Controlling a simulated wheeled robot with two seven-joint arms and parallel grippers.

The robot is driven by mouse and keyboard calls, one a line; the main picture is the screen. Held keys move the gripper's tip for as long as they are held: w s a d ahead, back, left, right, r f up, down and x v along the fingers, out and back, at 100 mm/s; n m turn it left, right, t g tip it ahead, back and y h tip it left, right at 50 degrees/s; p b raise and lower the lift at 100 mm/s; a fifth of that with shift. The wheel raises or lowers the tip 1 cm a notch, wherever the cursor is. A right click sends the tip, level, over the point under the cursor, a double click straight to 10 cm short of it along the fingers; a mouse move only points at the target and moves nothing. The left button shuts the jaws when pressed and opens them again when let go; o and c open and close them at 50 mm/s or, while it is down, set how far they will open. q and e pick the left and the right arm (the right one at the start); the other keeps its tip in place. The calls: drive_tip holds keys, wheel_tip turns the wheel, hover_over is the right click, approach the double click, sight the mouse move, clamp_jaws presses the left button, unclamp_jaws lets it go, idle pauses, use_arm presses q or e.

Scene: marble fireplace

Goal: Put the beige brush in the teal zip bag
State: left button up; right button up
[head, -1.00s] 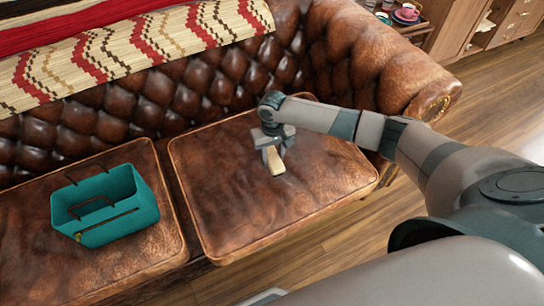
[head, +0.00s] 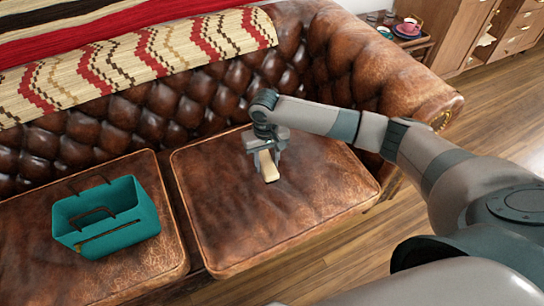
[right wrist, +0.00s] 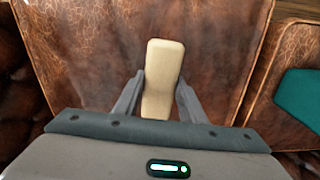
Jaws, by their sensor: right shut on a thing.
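The teal zip bag (head: 122,238) stands on the left seat cushion in the head view, open at the top, with brown handles. Part of it shows at the right edge of the right wrist view (right wrist: 298,98). The beige brush (head: 267,166) is over the right seat cushion, between the fingers of my right gripper (head: 267,154). In the right wrist view the brush (right wrist: 163,70) sticks out past the fingertips (right wrist: 160,95), which are shut on it. I cannot tell whether the brush touches the cushion. My left gripper is not in view.
The brown leather sofa has a tufted backrest (head: 190,105) with a patterned woven throw (head: 130,60) over it. A seam gap separates the left cushion (head: 30,270) from the right cushion (head: 225,215). A small side table with dishes (head: 407,30) stands beyond the armrest (head: 400,85).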

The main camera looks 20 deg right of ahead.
drive_tip(key=s+a+r, duration=0.1)
drive_tip(key=s+r, duration=0.3)
drive_tip(key=r, duration=0.3)
drive_tip(key=s+a+r, duration=0.1)
drive_tip(key=s+r, duration=0.3)
drive_tip(key=r, duration=0.4)
drive_tip(key=s+a+r+n, duration=0.1)
drive_tip(key=s+r, duration=0.4)
drive_tip(key=r, duration=0.2)
drive_tip(key=shift+r, duration=0.35)
